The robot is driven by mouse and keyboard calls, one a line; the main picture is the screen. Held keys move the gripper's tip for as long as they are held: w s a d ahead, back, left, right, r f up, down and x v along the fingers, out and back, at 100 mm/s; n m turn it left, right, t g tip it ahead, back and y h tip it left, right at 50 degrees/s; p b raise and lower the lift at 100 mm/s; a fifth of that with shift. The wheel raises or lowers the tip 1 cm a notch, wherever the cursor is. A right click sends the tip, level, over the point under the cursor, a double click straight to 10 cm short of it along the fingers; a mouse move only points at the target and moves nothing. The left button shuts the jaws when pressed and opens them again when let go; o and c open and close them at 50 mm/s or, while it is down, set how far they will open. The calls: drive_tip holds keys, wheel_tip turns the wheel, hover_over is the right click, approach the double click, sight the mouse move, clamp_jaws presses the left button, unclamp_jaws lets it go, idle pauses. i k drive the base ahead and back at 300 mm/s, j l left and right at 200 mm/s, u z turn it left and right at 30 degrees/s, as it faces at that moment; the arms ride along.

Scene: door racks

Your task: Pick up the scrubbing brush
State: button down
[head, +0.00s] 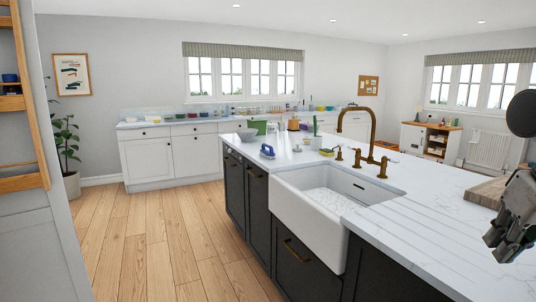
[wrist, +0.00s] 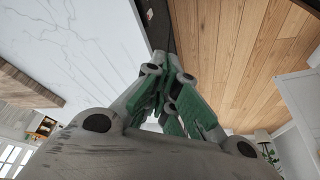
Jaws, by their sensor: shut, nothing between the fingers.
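A small blue item (head: 267,151) with a pale underside, which looks like the scrubbing brush, sits on the white island counter (head: 440,200), left of the far end of the sink. It is small in the head view, so its details are hard to tell. My gripper (head: 497,246) is at the right edge of the head view, above the near part of the counter and far from the blue item. In the wrist view, my gripper (wrist: 168,62) has its green-padded fingers drawn together with nothing between them. I cannot make out the brush in the wrist view.
A white sink (head: 310,215) and a tall brass tap (head: 372,125) stand between my gripper and the blue item. A grey bowl (head: 247,134), a sponge (head: 327,152) and a wooden board (head: 487,192) are on the counter. Wooden floor (head: 170,240) is clear at left.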

sight(268, 151)
drive_tip(key=i+j, duration=0.65)
drive_tip(key=i+j+z, duration=0.1)
drive_tip(key=i+j, duration=1.2)
drive_tip(key=i+j+z, duration=0.1)
drive_tip(key=i+j, duration=0.5)
drive_tip(key=j, duration=0.2)
drive_tip(key=i+j, duration=0.6)
drive_tip(key=j, duration=0.15)
drive_tip(key=z, duration=0.05)
